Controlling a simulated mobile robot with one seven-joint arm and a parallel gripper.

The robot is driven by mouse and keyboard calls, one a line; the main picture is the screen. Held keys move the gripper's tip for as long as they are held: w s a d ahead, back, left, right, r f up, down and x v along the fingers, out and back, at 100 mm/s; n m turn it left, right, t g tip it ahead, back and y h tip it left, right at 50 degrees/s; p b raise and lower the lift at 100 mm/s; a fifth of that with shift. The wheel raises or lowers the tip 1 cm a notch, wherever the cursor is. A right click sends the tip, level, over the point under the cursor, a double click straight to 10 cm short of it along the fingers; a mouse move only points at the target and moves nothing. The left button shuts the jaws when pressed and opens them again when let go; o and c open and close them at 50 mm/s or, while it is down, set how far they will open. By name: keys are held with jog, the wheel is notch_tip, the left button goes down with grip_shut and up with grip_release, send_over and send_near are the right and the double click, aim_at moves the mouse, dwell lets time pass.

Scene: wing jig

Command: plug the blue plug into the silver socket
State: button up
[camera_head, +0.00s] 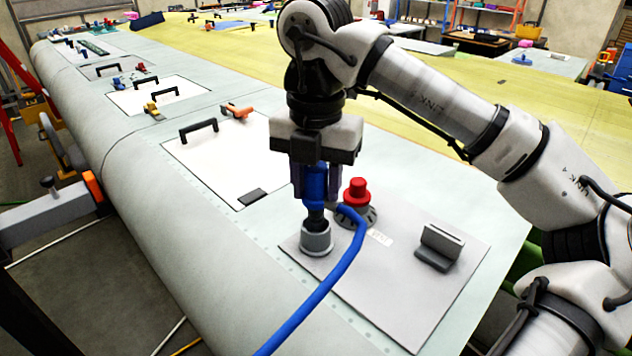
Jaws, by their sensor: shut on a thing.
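My gripper (316,180) points straight down over the grey panel (400,290) near the front of the wing. It is shut on the blue plug (315,186), which is upright. The plug's dark lower end (316,217) meets the top of the silver socket (317,238). I cannot tell how deep it sits in the socket. The blue cable (325,283) runs from the plug, bends to the right and then down to the bottom edge of the view. The socket stands upright on the left part of the panel.
A red knob (357,190) on a dark round base stands close to the right of the plug. A grey slotted block (439,247) stands further right on the panel. A white hatch (215,160) with black handles lies behind to the left. The panel's front is clear except for the cable.

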aim_at(316, 205)
jog(key=shift+f+b, duration=0.4)
dwell(0.3)
jog(key=shift+f+b, duration=0.4)
jog(key=shift+f+b, duration=1)
jog(key=shift+f, duration=0.15)
dwell(0.3)
jog(key=o, duration=1)
jog(key=shift+o, duration=0.2)
notch_tip(316, 205, up, 13)
jog(key=shift+p, duration=0.55)
jog(key=shift+r+p, duration=0.45)
